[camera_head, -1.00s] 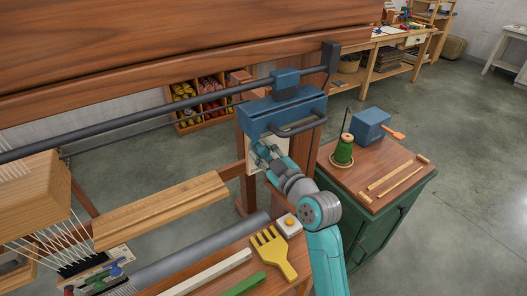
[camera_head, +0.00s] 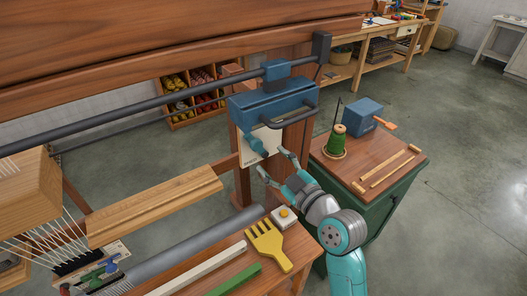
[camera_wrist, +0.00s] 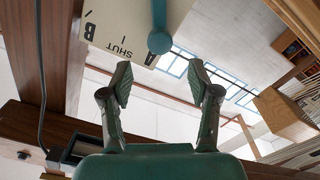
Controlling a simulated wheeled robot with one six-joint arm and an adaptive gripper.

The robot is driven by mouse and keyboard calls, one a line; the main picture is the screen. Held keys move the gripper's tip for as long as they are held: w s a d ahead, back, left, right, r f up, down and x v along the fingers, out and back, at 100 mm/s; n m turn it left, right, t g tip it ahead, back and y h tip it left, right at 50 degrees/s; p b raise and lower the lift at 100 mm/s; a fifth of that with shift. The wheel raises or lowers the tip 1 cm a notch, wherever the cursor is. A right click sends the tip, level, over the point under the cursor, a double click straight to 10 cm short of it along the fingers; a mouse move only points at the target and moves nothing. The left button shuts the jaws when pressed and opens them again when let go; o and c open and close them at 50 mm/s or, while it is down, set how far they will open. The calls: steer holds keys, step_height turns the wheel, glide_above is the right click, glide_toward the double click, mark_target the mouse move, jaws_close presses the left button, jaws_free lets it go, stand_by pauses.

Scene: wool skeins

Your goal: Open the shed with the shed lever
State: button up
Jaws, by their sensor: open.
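The shed lever (camera_head: 258,147) is a small teal-blue bar on a cream label plate (camera_head: 270,150) under a blue housing. In the wrist view the lever (camera_wrist: 159,38) ends in a round knob at the top middle, beside the word SHUT on the plate (camera_wrist: 118,30). Letters A and B also show there, upside down. My gripper (camera_head: 274,162) is open and empty in front of the plate, at its lower right. In the wrist view the fingertips (camera_wrist: 160,82) are wide apart, with the knob beyond them and nothing between them. The lever's pivot is out of the wrist view.
The blue housing (camera_head: 272,104) has a dark handle bar (camera_head: 290,116) just above the gripper. A yellow comb (camera_head: 268,244) and a white box with a yellow button (camera_head: 284,217) lie on the bench below. A green cabinet (camera_head: 352,225) stands to the right.

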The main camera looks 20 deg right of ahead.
steer(key=v, duration=0.3)
steer(key=shift+s, duration=0.15)
stand_by(0.4)
steer(key=s+d+f+m+g+h, duration=0.15)
steer(key=s+f+m+h, duration=0.45)
steer(key=s+f, duration=1.1)
steer(key=s+m, duration=0.3)
steer(key=s, duration=2.1)
steer(key=shift+r+m+g, duration=0.2)
steer(key=shift+m+g, duration=0.1)
steer(key=shift+g, duration=0.15)
steer(key=shift+a, duration=0.1)
